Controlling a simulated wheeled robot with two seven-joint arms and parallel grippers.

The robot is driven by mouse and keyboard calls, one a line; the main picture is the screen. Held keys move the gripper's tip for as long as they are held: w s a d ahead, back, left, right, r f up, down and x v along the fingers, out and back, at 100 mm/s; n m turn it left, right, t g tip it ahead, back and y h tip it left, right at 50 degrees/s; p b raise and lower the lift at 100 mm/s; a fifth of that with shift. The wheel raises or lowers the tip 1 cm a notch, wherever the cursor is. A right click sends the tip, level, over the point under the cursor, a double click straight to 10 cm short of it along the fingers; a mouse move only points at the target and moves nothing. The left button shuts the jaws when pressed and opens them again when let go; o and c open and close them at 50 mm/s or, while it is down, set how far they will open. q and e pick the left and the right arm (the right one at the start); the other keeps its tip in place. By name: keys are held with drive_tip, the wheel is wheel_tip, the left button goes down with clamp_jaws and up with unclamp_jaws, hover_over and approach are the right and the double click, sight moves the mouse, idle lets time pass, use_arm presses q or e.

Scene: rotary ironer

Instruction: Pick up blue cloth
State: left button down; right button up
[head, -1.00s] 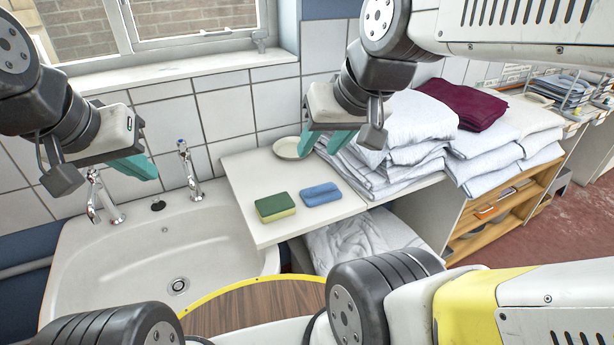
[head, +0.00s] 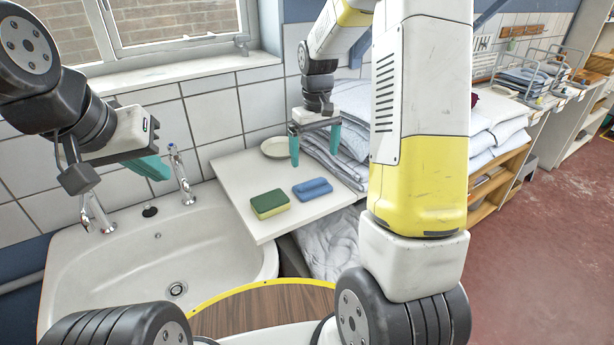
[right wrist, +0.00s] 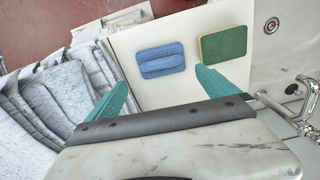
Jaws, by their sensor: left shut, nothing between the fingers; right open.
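The folded blue cloth (head: 312,190) lies flat on the white counter, just right of a green and yellow sponge (head: 269,204). The cloth also shows in the right wrist view (right wrist: 160,60), with the sponge (right wrist: 223,44) beside it. My right gripper (head: 314,150) is open, pointing down above the counter behind the cloth. In the right wrist view its teal fingers (right wrist: 160,92) are spread and empty, and the cloth lies beyond the gap between them. My left gripper (head: 152,168) is shut and empty over the sink at the left.
Folded white linens (head: 335,150) are stacked close to the right of my right gripper. The sink (head: 130,265) with taps is at the left. A wooden round top (head: 265,310) is at the front.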

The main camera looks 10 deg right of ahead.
sight(313, 181)
drive_tip(key=shift+w+d+f, duration=0.15)
drive_tip(key=shift+w+f, duration=0.05)
drive_tip(key=shift+f, duration=0.7)
drive_tip(key=f, duration=0.7)
drive_tip(key=shift+a, duration=0.3)
drive_tip(key=shift+c, duration=0.2)
drive_tip(key=c, duration=1.4)
